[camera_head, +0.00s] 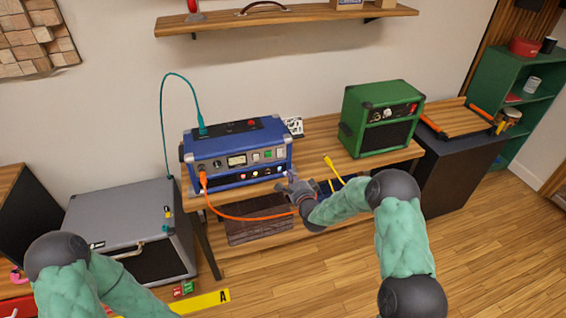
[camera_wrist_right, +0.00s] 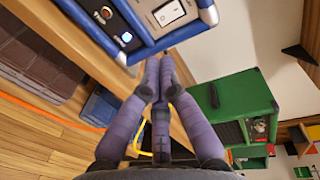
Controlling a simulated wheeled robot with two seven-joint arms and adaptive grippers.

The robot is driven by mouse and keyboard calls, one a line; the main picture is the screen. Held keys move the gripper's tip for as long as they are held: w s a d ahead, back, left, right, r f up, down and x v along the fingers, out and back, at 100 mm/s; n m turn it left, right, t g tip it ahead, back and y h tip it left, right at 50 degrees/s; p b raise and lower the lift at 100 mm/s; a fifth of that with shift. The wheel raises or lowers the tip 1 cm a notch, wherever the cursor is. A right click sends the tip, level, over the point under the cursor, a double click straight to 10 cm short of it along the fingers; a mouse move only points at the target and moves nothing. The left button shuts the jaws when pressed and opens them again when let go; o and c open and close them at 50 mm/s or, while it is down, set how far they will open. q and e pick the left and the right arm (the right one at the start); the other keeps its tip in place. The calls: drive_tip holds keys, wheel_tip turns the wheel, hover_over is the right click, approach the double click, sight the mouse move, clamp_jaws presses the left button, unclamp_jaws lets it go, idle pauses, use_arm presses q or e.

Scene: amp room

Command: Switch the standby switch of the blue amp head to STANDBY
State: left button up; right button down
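The blue amp head (camera_head: 232,178) stands on the wooden table. Its front has knobs, a meter (camera_head: 237,160), several small switches (camera_head: 267,155) and lit lamps; I cannot read which switch is the standby one. My right gripper (camera_head: 284,186) is just in front of the amp's lower right corner. In the right wrist view, its purple fingers (camera_wrist_right: 160,65) are together at the tips, with nothing between them. They point at the amp's lower edge, apart from a white rocker switch (camera_wrist_right: 168,14) on the amp's front. A lit blue button (camera_wrist_right: 126,37) is near it. My left gripper is not in view.
A green amp (camera_head: 357,120) stands to the right. A grey cabinet (camera_head: 125,207) is at the left. A wooden shelf (camera_head: 290,17) hangs above.

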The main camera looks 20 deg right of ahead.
sight(280, 156)
drive_tip(key=w, duration=0.3)
drive_tip(key=w+f+b, duration=0.1)
drive_tip(key=w, duration=0.2)
drive_tip(key=w+b, duration=0.1)
drive_tip(key=w, duration=0.2)
drive_tip(key=shift+a+f, duration=0.15)
drive_tip(key=shift+a, duration=0.05)
drive_tip(key=shift+w, duration=0.8)
drive_tip(key=shift+s, duration=0.1)
